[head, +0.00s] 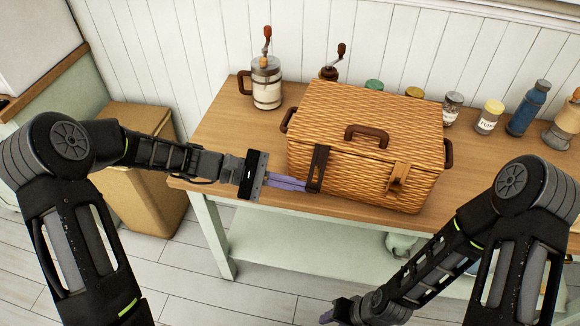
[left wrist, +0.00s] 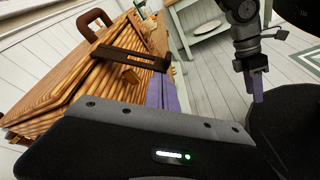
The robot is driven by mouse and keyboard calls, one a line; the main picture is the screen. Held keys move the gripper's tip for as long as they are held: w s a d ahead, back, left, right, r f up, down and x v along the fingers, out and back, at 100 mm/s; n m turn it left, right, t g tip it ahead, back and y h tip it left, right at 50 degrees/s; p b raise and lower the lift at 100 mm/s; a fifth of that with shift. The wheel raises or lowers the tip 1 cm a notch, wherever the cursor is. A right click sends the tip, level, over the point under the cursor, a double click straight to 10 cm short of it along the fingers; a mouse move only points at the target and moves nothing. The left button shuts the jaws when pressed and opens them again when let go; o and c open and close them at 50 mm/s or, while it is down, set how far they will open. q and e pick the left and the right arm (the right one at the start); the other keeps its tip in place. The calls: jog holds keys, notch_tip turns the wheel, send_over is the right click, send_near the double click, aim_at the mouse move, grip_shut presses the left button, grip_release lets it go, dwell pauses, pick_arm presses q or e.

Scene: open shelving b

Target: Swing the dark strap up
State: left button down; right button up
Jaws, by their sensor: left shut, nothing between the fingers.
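The dark strap (head: 318,168) hangs from the lid edge down the left part of the front of a closed wicker basket (head: 350,170). It also shows in the left wrist view (left wrist: 132,56). My left gripper (head: 304,186) is shut and empty, its lavender fingers pointing right, with the tips at the strap's lower end. I cannot tell whether they touch it. A lighter tan strap (head: 398,177) hangs on the right part of the basket's front. My right gripper (head: 328,316) is low at the bottom edge, away from the basket, and partly out of frame.
The basket stands on a wooden table (head: 225,125). A mill jar (head: 266,85) stands behind it to the left. Several jars and a blue bottle (head: 527,108) stand along the back and right. A brown bin (head: 150,190) is on the floor at left.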

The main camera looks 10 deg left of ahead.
pick_arm(q)
notch_tip(320, 180, up, 6)
jog(key=s+n+g+p, duration=0.1)
jog(key=s+n+p, duration=0.1)
jog(key=p, duration=0.2)
jog(key=shift+s+a+f, duration=0.15)
jog(key=shift+s+f, duration=0.05)
jog(key=shift+s, duration=0.2)
pick_arm(e)
jog(key=shift+s+d+r, duration=0.15)
jog(key=shift+s+r, duration=0.05)
jog(key=shift+r, duration=0.95)
jog(key=shift+s+d+r, duration=0.1)
jog(key=shift+s+r, duration=0.05)
jog(key=shift+r, duration=1)
pick_arm(q)
jog(key=shift+r+y, duration=0.1)
jog(key=shift+y, duration=0.2)
